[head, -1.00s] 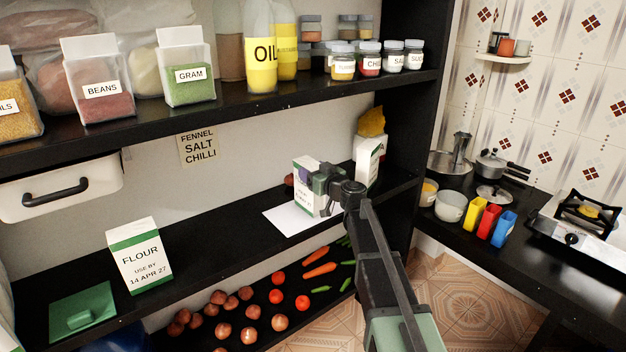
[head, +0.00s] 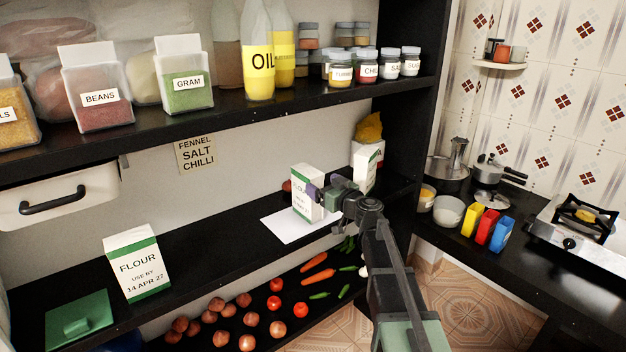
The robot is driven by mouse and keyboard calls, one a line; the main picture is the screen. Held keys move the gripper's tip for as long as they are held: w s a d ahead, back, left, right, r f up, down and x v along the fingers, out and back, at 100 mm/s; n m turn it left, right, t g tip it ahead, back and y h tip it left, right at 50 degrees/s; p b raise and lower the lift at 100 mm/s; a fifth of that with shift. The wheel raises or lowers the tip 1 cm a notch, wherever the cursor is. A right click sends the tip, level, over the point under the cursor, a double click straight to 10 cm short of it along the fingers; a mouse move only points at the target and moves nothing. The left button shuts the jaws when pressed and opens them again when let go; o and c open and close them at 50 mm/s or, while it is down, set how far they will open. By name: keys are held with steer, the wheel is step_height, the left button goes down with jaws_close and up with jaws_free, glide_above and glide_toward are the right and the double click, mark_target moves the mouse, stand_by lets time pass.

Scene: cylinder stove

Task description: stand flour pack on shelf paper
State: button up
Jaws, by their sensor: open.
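A white and green flour pack (head: 302,183) stands upright on the shelf paper (head: 279,227), a white sheet on the lower black shelf. My gripper (head: 317,196) is open at the right side of this pack. Part of the pack is hidden behind the gripper, and I cannot tell whether the fingers touch it. Another white and green pack (head: 139,262), with its FLOUR and USE BY 14 APR 27 label readable, stands on the same shelf at the left.
A similar pack (head: 364,166) stands near the shelf's right end, close to my arm. A green lidded box (head: 80,322) is at the front left. The upper shelf holds jars and oil bottles (head: 258,60). Bare shelf (head: 215,240) lies between the left flour pack and the paper.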

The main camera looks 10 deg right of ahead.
steer(key=v, duration=0.6)
steer(key=s+a+f+g, duration=1)
steer(key=s+a+f, duration=0.1)
steer(key=s, duration=0.2)
steer(key=s+d+f+m+g+h, duration=0.2)
steer(key=s+f+g+h, duration=0.1)
steer(key=s, duration=0.3)
steer(key=s+d+f+m+g+h, duration=0.2)
steer(key=s+f+m+g+h, duration=0.1)
steer(key=s, duration=0.4)
steer(key=shift+s+d+h, duration=0.25)
steer(key=shift+d+h, duration=0.1)
steer(key=shift+h, duration=0.45)
